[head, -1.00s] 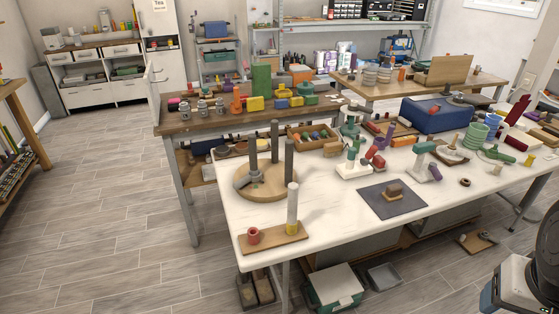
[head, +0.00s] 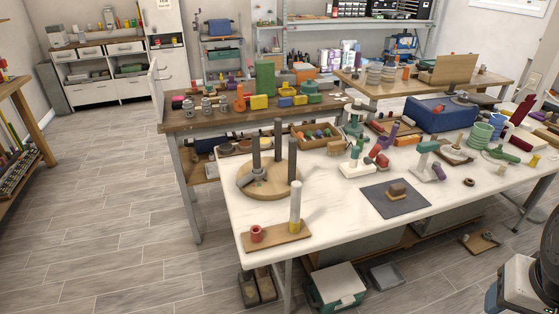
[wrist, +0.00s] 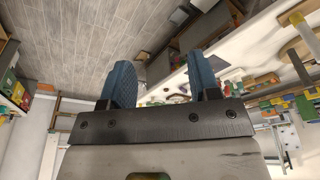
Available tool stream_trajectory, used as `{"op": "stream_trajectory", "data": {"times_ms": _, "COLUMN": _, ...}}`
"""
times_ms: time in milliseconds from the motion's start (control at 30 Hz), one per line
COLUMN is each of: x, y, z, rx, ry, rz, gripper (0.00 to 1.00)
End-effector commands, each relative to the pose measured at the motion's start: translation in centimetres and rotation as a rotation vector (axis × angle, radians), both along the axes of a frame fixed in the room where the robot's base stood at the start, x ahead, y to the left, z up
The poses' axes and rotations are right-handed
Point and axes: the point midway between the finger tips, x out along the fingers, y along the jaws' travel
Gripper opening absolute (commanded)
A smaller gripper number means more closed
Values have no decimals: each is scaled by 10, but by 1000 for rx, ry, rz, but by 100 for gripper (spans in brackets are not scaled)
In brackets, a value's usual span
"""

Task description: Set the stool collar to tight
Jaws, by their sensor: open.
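The stool appears to be the round wooden disc (head: 283,190) with three upright grey legs, lying on the white table's near left part. A grey collar (head: 250,177) with a short side lever sits low around its left leg. Whether the collar is tight or loose cannot be told at this size. My gripper (wrist: 162,70) shows in the wrist view with two blue fingers spread apart and nothing between them. It is away from the stool. The fingers do not show in the head view.
A dark mat (head: 410,205) with a small wooden block lies to the right. Several clamps and coloured parts crowd farther back. The floor at left is clear.

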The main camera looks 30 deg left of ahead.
Motion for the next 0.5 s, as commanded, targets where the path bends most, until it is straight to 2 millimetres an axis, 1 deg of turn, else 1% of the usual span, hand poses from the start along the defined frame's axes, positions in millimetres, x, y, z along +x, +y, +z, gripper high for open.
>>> {"op": "stream_trajectory", "data": {"times_ms": 167, "x": 8, "y": 3, "z": 3, "rx": -2, "ry": 4, "rz": -1, "gripper": 56}}
{"op": "stream_trajectory", "data": {"times_ms": 267, "x": 17, "y": 6, "z": 7, "rx": -4, "ry": 11, "rz": -3, "gripper": 56}}
{"op": "stream_trajectory", "data": {"times_ms": 367, "x": 32, "y": 12, "z": 12, "rx": -8, "ry": 18, "rz": -7, "gripper": 56}}
{"op": "stream_trajectory", "data": {"times_ms": 500, "x": 59, "y": 24, "z": 20, "rx": -16, "ry": 33, "rz": -16, "gripper": 56}}
